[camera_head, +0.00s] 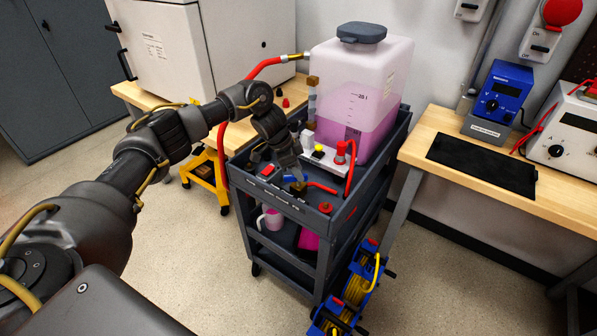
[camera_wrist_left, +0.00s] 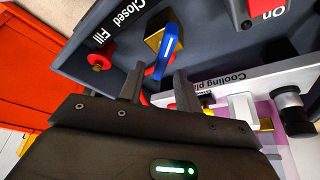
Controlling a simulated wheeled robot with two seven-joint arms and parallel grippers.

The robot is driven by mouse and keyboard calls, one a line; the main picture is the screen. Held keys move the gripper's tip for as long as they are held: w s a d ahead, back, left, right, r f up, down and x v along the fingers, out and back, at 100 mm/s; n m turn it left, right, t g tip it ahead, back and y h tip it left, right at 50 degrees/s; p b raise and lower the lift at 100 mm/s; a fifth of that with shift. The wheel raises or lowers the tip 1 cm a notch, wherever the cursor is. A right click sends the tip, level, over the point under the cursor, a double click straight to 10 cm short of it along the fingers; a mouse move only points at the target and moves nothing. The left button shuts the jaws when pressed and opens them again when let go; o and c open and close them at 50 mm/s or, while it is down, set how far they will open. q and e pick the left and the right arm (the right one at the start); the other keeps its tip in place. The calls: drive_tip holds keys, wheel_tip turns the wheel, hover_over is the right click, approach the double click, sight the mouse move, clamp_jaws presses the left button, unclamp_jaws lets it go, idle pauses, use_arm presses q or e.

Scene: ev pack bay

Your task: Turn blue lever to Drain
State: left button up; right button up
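The blue lever (camera_wrist_left: 167,50) sits on a brass valve (camera_wrist_left: 155,41) on the dark panel of the cart, with the printed words Closed and Fill nearby. A Drain label is not readable in either view. My left gripper (camera_wrist_left: 159,82) is open, its two fingers apart on either side of the lever's near end, with gaps visible; contact cannot be told. In the head view my left gripper (camera_head: 291,170) hangs over the cart's front tray, close to the blue lever (camera_head: 298,187). My right gripper is not in view.
A white tank (camera_head: 377,75) with pink liquid stands on the dark cart (camera_head: 276,199). A red hose (camera_head: 348,170) rises beside the lever.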

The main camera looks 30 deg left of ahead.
use_arm(q)
drive_tip(key=shift+w+d+f, duration=0.15)
drive_tip(key=shift+d+f, duration=0.05)
drive_tip(key=shift+f, duration=0.4)
clamp_jaws()
drive_tip(key=shift+m+g, duration=0.3)
drive_tip(key=shift+m, duration=0.5)
unclamp_jaws()
